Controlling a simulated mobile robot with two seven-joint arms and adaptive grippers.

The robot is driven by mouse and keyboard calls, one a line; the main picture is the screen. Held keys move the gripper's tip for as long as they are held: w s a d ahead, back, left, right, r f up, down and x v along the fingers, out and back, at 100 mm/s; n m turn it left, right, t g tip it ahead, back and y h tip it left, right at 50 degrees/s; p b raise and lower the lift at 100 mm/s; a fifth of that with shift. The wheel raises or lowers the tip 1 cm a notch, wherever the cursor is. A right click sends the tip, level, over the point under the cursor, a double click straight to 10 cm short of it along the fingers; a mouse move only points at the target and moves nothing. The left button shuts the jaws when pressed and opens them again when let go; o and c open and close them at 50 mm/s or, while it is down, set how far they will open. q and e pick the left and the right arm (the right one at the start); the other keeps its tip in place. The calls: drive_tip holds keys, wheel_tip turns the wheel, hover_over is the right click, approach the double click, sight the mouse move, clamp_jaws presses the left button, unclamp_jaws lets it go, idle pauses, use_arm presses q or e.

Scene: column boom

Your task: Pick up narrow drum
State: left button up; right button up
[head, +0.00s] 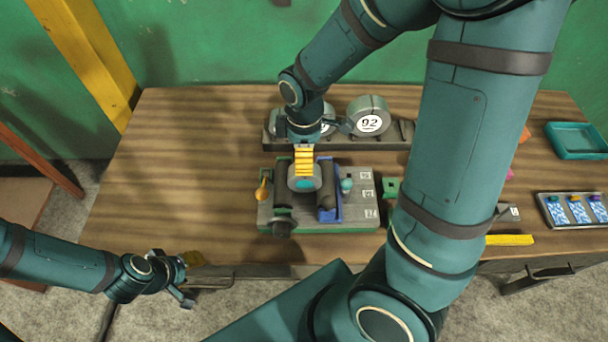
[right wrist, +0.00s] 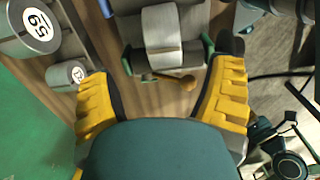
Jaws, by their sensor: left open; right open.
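A grey drum (head: 305,178) lies on the roller stand (head: 350,222); it also shows between the rollers in the right wrist view (right wrist: 162,38). A smaller grey drum (right wrist: 67,76) sits on the rack, beside a larger numbered drum (right wrist: 30,30). I cannot tell for sure which one is the narrow drum. My right gripper (head: 304,158) is above the stand, near its drum; in the right wrist view its yellow fingers (right wrist: 160,95) are spread, with bare wood between them. My left gripper (head: 188,278) is open and empty at the bench's front left edge.
The rack (head: 392,146) behind the stand holds a drum marked 92 (head: 369,116). An orange-yellow spoon-like handle (head: 262,188) is at the stand's left side. A teal tray (head: 577,140) and a tray of cards (head: 572,209) are at right. The bench's left part is clear.

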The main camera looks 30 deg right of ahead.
sight(301, 184)
drive_tip(key=f, duration=0.3)
drive_tip(key=shift+w, duration=0.2)
drive_tip(key=shift+s+f+b, duration=0.15)
drive_tip(key=shift+s+f, duration=0.1)
drive_tip(key=shift+f, duration=1.1)
drive_tip(key=shift+s+f+b, duration=0.15)
drive_tip(key=shift+s+f, duration=0.05)
drive_tip(key=shift+f, duration=1.1)
drive_tip(key=c, duration=1.4)
